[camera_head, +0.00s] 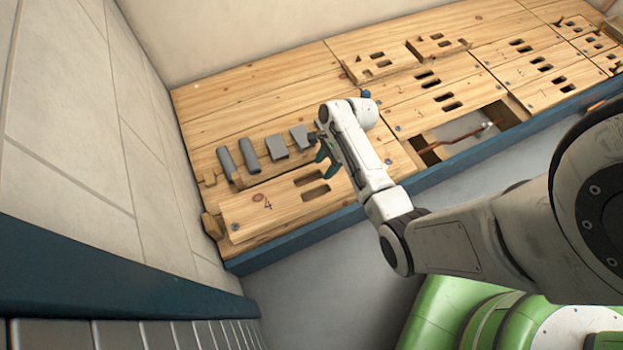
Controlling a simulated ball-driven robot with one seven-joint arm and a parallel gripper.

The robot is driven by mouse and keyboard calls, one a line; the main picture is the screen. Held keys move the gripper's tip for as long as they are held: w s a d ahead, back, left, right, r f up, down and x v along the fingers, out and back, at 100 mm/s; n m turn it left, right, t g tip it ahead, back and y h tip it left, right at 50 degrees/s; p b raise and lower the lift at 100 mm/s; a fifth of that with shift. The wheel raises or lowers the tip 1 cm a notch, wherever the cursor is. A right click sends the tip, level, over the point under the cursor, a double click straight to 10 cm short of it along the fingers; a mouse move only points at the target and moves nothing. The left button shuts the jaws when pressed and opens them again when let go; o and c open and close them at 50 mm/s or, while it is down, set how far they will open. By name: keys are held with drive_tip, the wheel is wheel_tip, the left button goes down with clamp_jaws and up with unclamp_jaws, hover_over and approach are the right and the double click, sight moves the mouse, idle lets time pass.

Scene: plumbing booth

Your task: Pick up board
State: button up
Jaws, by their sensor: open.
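Several light wooden boards with paired slots make up a raised deck. The board marked 4 (250,212) lies at the near left edge of the deck, its two slots toward its right end. Two smaller slotted boards, a left one (365,72) and a right one (428,52), rest on top of the deck toward the back. My gripper (322,158) is open, above the deck just beyond the slots of the board marked 4. My arm hides part of the deck to the right of it. I cannot tell whether the fingers touch anything.
Several grey blocks (277,147) stand in a row left of my gripper. An opening (450,130) in the deck at right shows a copper pipe (463,136). A blue edge (300,236) runs along the deck's front. A tiled wall (70,150) bounds the left.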

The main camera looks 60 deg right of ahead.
sight(313, 185)
drive_tip(key=b+x, duration=0.5)
drive_tip(key=x, duration=0.4)
drive_tip(key=shift+f, duration=0.15)
drive_tip(key=shift+a+f, duration=0.1)
drive_tip(key=shift+a, duration=0.05)
drive_tip(key=shift+f, duration=0.25)
drive_tip(key=shift+c, duration=0.5)
clamp_jaws()
drive_tip(key=shift+w, duration=0.1)
idle(0.5)
